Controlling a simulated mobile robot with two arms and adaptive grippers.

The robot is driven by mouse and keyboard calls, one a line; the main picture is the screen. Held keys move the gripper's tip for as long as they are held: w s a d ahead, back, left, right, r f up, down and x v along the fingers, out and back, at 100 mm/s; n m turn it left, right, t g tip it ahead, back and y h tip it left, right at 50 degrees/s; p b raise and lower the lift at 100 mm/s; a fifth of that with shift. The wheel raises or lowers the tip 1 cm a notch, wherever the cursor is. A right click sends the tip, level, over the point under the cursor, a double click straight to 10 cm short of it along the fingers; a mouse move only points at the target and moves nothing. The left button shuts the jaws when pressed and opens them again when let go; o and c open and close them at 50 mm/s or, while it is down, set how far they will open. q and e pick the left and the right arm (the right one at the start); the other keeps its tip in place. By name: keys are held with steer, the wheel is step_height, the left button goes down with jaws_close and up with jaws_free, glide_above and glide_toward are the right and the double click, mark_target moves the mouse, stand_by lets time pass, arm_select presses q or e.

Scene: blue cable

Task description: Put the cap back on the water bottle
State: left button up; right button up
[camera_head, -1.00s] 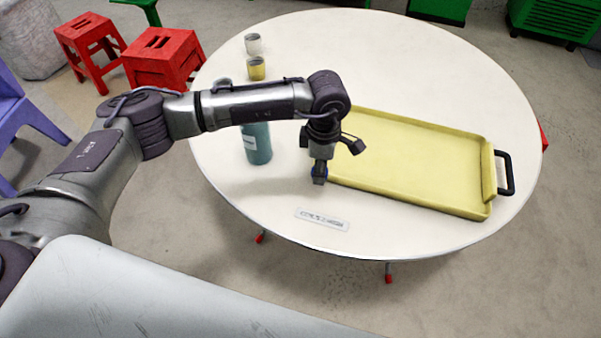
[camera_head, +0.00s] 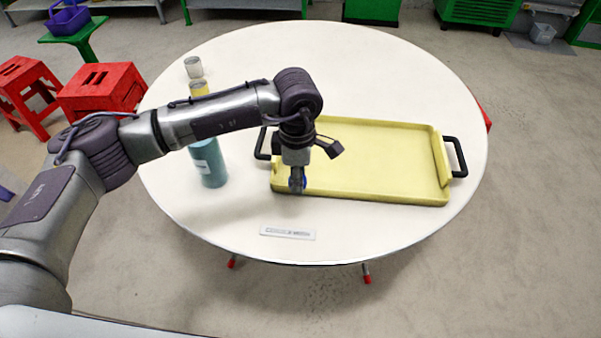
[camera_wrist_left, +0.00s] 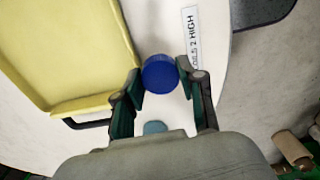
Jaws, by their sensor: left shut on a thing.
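My left gripper (camera_head: 297,186) is shut on a small blue cap (camera_wrist_left: 161,73). In the left wrist view the cap sits between the two fingertips. In the head view the gripper appears over the front left corner of the yellow tray, and only a little blue of the cap shows. The teal water bottle (camera_head: 210,165) stands upright on the table, left of the gripper and apart from it. My left arm hides the bottle's top in the head view. A small teal patch, likely the bottle (camera_wrist_left: 155,127), shows in the left wrist view. My right gripper is not in view.
The yellow tray (camera_head: 375,165) with black handles lies on the round white table (camera_head: 400,75). A white label strip (camera_head: 288,233) lies near the front edge. A white cup (camera_head: 193,67) and a yellow cup (camera_head: 199,88) stand at the back left. Red stools (camera_head: 102,88) stand beyond.

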arm_select(q)
steer(key=s+a+r+m, duration=0.4)
steer(key=s+a+m, duration=0.8)
steer(key=a+m, duration=0.3)
steer(key=m, duration=0.3)
